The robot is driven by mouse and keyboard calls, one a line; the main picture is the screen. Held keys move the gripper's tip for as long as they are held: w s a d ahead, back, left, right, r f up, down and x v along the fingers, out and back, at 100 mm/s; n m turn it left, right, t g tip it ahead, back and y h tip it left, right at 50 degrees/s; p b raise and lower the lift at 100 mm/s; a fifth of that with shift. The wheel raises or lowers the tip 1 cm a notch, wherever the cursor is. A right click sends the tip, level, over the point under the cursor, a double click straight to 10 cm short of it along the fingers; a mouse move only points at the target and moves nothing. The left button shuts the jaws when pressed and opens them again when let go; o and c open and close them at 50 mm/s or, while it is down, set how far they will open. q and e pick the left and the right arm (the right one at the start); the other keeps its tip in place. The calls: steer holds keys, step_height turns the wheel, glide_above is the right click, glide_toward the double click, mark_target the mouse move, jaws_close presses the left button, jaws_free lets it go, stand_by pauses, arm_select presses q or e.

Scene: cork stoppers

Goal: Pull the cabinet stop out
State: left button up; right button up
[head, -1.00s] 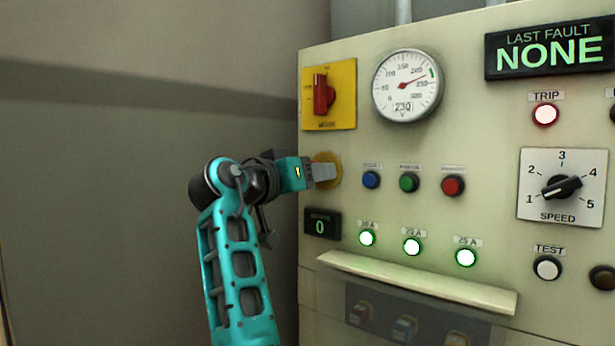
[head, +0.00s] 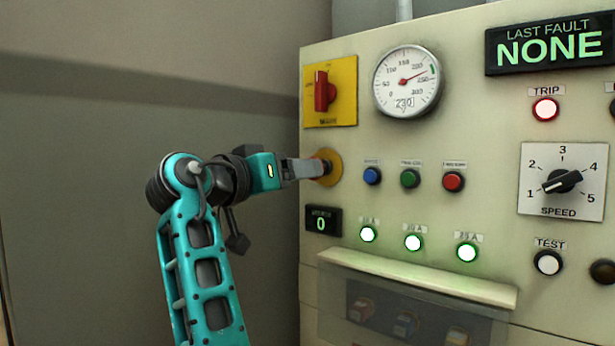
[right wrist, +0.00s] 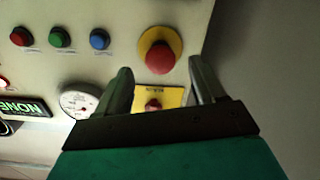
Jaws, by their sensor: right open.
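The cabinet stop is a red mushroom button (right wrist: 160,57) on a round yellow plate (head: 334,167) on the cabinet front. In the head view its red head (head: 327,167) shows just past the fingertips, partly hidden by them. My right gripper (head: 318,168) points at it from the left, level with it. In the right wrist view the right gripper (right wrist: 160,68) is open, with one finger to each side of the button and nothing held. The button appears beyond the fingertips, and I see no contact. Whether it sits in or out I cannot tell. My left gripper is not in view.
A yellow plate with a red rotary switch (head: 323,91) is above the stop. Blue (head: 372,176), green (head: 410,178) and red (head: 453,182) buttons lie to its right. A small display (head: 322,221) is below. A ledge (head: 415,278) juts out lower down. Left of the cabinet is free.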

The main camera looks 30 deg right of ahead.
steer(key=v, duration=0.7)
steer(key=shift+a+b, duration=0.3)
steer(key=shift+b, duration=0.05)
steer(key=shift+f, duration=0.1)
